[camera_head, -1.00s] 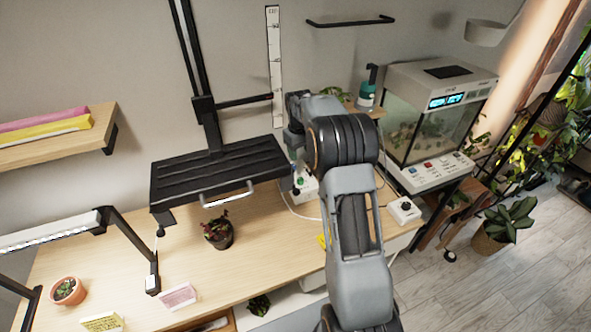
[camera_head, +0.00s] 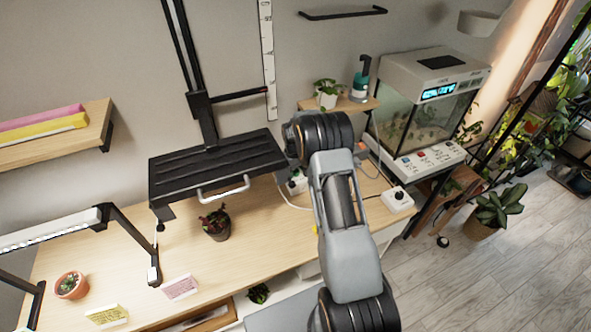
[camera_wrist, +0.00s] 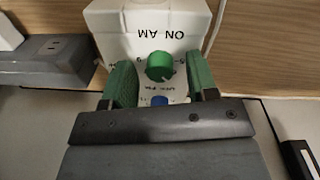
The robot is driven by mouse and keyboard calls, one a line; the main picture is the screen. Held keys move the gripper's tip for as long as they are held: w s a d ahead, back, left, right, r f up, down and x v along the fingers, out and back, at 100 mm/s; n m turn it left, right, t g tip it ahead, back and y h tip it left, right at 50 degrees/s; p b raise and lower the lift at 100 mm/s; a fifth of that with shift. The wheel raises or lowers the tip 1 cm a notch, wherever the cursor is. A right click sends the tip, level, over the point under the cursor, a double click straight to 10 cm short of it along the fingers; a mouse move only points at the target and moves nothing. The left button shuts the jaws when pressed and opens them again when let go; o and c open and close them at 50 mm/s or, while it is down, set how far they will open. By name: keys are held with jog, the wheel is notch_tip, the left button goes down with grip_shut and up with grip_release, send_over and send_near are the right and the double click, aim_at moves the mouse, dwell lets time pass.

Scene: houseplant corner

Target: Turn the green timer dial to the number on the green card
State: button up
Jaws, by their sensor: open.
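In the wrist view, the green timer dial (camera_wrist: 159,66) is a round knob on a white box (camera_wrist: 118,20) with the upside-down print "ON AM". A blue knob (camera_wrist: 159,100) shows nearer my wrist. My gripper (camera_wrist: 161,76) is open, with one green finger on each side of the green dial. Gaps show between the fingers and the dial, and I see no contact. In the head view my arm hides the gripper. No clearly green card shows; a yellow card (camera_head: 107,316) and a pink card (camera_head: 180,287) stand on the desk, their writing too small to read.
A grey socket block (camera_wrist: 45,72) lies left of the white box in the wrist view. A potted plant (camera_head: 215,224) stands on the desk (camera_head: 250,240) under a black lamp panel (camera_head: 215,170). A glass tank (camera_head: 405,125) stands behind, right of my arm.

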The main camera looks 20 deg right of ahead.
jog(key=c, duration=0.9)
jog(key=shift+f+m+b, duration=0.1)
jog(key=shift+m+b, duration=0.2)
jog(key=shift+b, duration=0.1)
jog(key=m+b, duration=0.2)
jog(key=shift+f+m, duration=0.1)
jog(key=shift+m, duration=0.3)
jog(key=m+b, duration=0.2)
jog(key=m, duration=0.3)
jog(key=shift+b, duration=0.35)
jog(key=shift+r+m+g, duration=0.2)
jog(key=shift+m+g, duration=0.1)
jog(key=o, duration=0.9)
